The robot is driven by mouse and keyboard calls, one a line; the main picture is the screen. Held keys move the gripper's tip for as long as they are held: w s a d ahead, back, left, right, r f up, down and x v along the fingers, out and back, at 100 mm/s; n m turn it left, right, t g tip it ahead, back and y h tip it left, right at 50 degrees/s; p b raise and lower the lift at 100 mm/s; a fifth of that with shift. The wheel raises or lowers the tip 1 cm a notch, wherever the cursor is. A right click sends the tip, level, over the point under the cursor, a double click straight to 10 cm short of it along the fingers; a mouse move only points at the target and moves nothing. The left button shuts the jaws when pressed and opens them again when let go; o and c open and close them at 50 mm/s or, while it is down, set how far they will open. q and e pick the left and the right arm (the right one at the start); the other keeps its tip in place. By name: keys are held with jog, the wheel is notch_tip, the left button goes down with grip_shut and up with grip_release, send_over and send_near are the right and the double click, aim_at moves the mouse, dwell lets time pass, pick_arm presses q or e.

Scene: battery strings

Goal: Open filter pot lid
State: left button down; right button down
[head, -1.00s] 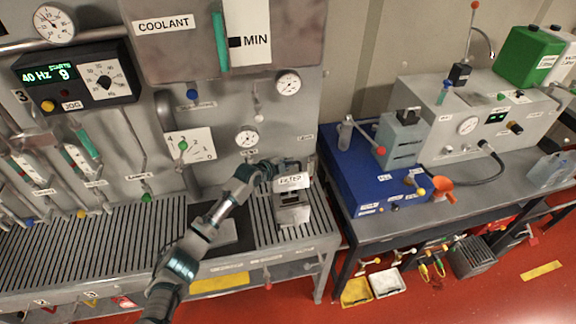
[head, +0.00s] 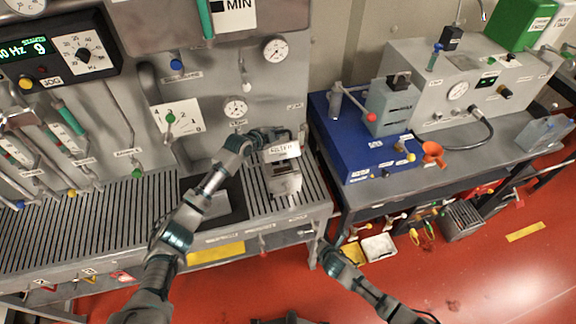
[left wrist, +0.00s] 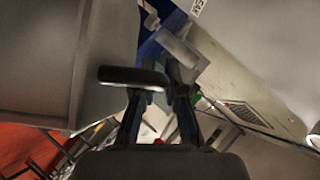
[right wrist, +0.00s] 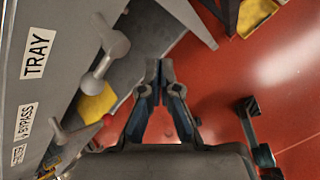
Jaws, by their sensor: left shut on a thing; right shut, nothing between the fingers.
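The filter pot (head: 284,181) is a grey metal box with a white FILTER label (head: 282,150) at its top. It stands at the right end of the slatted bench. My left gripper (head: 277,135) is at the top back of the pot, shut on what looks like the lid handle. A dark bar, likely this lid handle (left wrist: 125,76), crosses the fingers in the left wrist view. I cannot tell whether the lid is raised. My right gripper (head: 322,246) is shut and empty, low in front of the bench's right end; its closed fingers show in the right wrist view (right wrist: 159,72).
The blue unit (head: 345,145) with a grey block and lever stands on the right bench. Gauges and valves line the panel behind the pot. In the right wrist view, the TRAY valve handle (right wrist: 110,55) is left of my right gripper. Red floor is open at right.

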jog(key=w+a+r+n+t+y, duration=0.1)
jog(key=w+a+r+n+t, duration=0.15)
jog(key=r, duration=0.65)
jog(key=w+a+r+n+t+y, duration=0.15)
jog(key=a+r+n, duration=0.25)
jog(key=r, duration=0.5)
jog(key=w+a+r+n+t, duration=0.1)
jog(key=w+a+r+n, duration=0.2)
jog(key=r, duration=0.5)
jog(key=w+a, duration=0.4)
jog(key=w, duration=0.6)
jog(key=shift+a+r, duration=0.2)
